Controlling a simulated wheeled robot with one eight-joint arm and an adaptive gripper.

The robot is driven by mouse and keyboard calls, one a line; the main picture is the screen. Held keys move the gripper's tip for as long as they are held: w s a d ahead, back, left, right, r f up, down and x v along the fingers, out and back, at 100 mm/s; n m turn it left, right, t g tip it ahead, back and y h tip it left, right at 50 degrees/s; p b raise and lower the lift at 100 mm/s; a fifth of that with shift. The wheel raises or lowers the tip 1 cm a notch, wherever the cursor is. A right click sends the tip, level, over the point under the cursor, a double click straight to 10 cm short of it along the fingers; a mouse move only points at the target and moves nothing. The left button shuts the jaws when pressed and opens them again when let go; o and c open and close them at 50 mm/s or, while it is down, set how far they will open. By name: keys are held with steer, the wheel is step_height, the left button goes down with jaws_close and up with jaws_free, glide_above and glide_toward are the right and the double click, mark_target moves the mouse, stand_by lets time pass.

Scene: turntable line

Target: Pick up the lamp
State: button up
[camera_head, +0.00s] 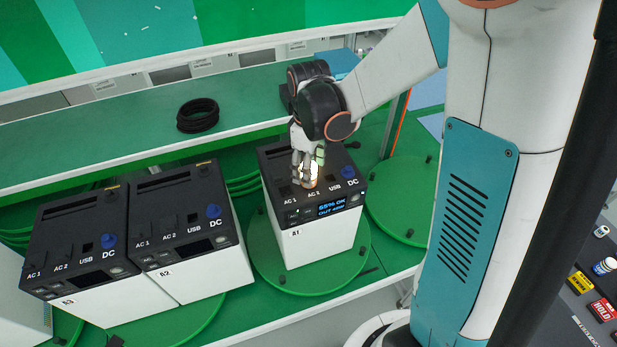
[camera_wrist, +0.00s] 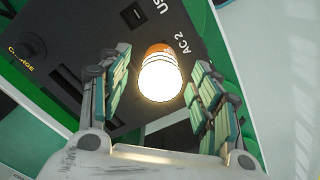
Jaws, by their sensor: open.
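The lamp (camera_head: 311,175) is a small glowing white piece with an orange base. It stands at the AC 2 outlet on top of the power unit marked A1 (camera_head: 318,232). In the wrist view the lamp (camera_wrist: 160,78) shows between the two fingers, with space on both sides. My gripper (camera_head: 308,172) is over the top of the unit, around the lamp; it also shows in the wrist view (camera_wrist: 155,95). It is open and is not closed on the lamp. In the head view the fingers partly hide the lamp.
Two more power units (camera_head: 184,228) (camera_head: 82,248) stand close together at the left. A black cable coil (camera_head: 198,115) lies on the green shelf behind. A green turntable (camera_head: 402,200) at the right is empty. Several small items, one a red box (camera_head: 603,309), lie at the lower right.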

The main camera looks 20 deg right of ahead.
steer(key=shift+f, duration=1.15)
steer(key=shift+c, duration=0.6)
steer(key=c, duration=1.3)
steer(key=shift+o, duration=0.2)
steer(key=shift+r, duration=0.1)
